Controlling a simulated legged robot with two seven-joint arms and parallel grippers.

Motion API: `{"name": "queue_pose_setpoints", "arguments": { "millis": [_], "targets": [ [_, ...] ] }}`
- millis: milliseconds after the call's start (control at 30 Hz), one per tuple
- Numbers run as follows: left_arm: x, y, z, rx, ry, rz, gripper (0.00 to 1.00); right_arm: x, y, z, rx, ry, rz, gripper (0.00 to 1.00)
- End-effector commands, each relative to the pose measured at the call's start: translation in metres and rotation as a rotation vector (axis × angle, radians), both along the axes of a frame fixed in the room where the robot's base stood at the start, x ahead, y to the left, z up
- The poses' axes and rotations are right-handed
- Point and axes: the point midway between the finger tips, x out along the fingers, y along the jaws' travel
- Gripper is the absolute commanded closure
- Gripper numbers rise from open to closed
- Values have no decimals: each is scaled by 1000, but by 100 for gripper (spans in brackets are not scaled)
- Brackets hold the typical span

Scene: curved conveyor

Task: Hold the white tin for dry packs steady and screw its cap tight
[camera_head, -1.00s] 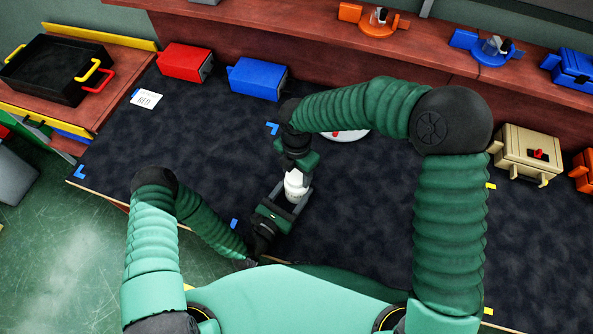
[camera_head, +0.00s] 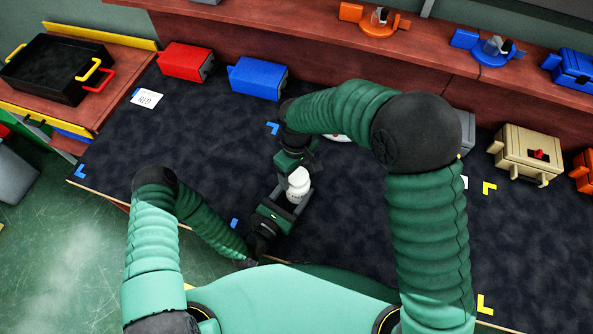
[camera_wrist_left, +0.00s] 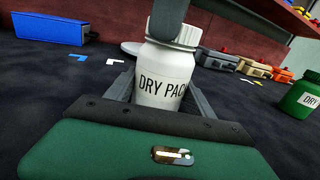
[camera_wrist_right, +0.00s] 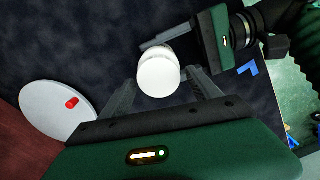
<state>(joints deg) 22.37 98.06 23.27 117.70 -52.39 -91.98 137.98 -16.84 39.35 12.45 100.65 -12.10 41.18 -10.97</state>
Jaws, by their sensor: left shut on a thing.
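The white tin (camera_head: 297,190) stands upright near the front of the dark mat, with "DRY PAC" readable on its label in the left wrist view (camera_wrist_left: 162,88). My left gripper (camera_head: 288,205) is shut around its body. The white ribbed cap (camera_wrist_left: 186,36) sits on top of the tin; I cannot tell how tight it is. My right gripper (camera_wrist_right: 160,78) is over the cap, its fingers spread on either side with small gaps. One right finger crosses in front of the cap in the left wrist view.
A white disc with a red knob (camera_wrist_right: 50,98) lies behind the tin. A green labelled tin (camera_wrist_left: 303,97) stands to the right in the left wrist view. Red (camera_head: 185,62) and blue (camera_head: 257,77) boxes line the back; a beige box (camera_head: 525,155) is at right.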

Motion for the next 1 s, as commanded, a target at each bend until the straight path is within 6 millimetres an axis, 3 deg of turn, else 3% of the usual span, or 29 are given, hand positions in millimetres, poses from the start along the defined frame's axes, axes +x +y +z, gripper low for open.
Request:
{"name": "queue_pose_setpoints", "arguments": {
  "millis": [300, 600, 1000],
  "targets": [
    [1, 1, 0, 1, -1, 3, 100, 0, -1, 1, -2, 2, 1, 24],
    [1, 1, 0, 1, -1, 4, 100, 0, -1, 40, -2, 1, 1, 24],
    [1, 1, 0, 1, -1, 4, 100, 0, -1, 52, -5, 1, 11, 27]
  ]
}}
